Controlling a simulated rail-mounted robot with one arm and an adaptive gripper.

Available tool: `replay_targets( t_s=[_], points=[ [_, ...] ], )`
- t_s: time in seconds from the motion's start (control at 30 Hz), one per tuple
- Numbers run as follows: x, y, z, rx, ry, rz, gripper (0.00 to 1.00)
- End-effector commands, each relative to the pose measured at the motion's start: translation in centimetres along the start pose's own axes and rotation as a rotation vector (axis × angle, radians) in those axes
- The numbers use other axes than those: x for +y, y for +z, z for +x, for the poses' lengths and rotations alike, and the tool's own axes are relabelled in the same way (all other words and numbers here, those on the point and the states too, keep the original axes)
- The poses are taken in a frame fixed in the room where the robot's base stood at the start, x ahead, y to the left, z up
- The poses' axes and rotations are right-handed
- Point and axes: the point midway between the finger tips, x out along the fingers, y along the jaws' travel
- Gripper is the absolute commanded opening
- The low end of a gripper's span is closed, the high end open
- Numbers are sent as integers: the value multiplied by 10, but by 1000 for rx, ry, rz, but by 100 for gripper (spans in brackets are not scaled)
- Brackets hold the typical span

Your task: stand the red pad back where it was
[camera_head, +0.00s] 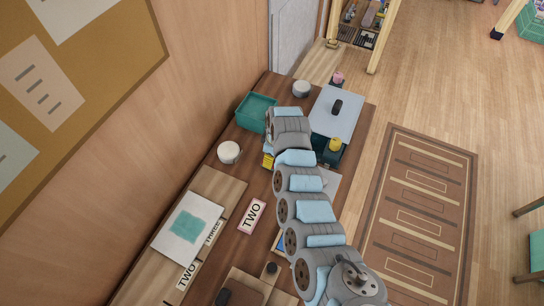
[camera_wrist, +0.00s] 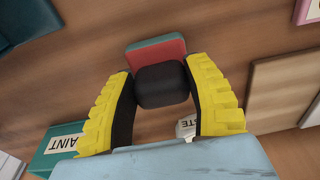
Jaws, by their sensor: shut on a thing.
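The red pad (camera_wrist: 160,53) shows in the wrist view just beyond my fingertips, with a teal edge along its top and a black block-shaped grip on its near side. My gripper (camera_wrist: 161,85) has its two yellow ribbed fingers on either side of this black grip and is shut on it. In the head view a bit of yellow finger (camera_head: 267,160) shows beside my arm, over the brown table. The pad is hidden behind my arm there. I cannot tell whether the pad touches the table.
A grey board (camera_head: 336,112) with a black knob lies at the far right. A "TWO" card (camera_head: 252,216) lies mid-table. A teal labelled box (camera_wrist: 58,145) is at lower left in the wrist view.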

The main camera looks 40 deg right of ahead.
Motion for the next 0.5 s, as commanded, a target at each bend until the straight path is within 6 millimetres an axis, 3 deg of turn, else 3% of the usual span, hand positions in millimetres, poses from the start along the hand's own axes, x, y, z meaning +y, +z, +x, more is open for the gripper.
replay_targets(
  t_s=[0.5],
  points=[
    [0, 1, 6, 0, 0, 0, 18]
  ],
)
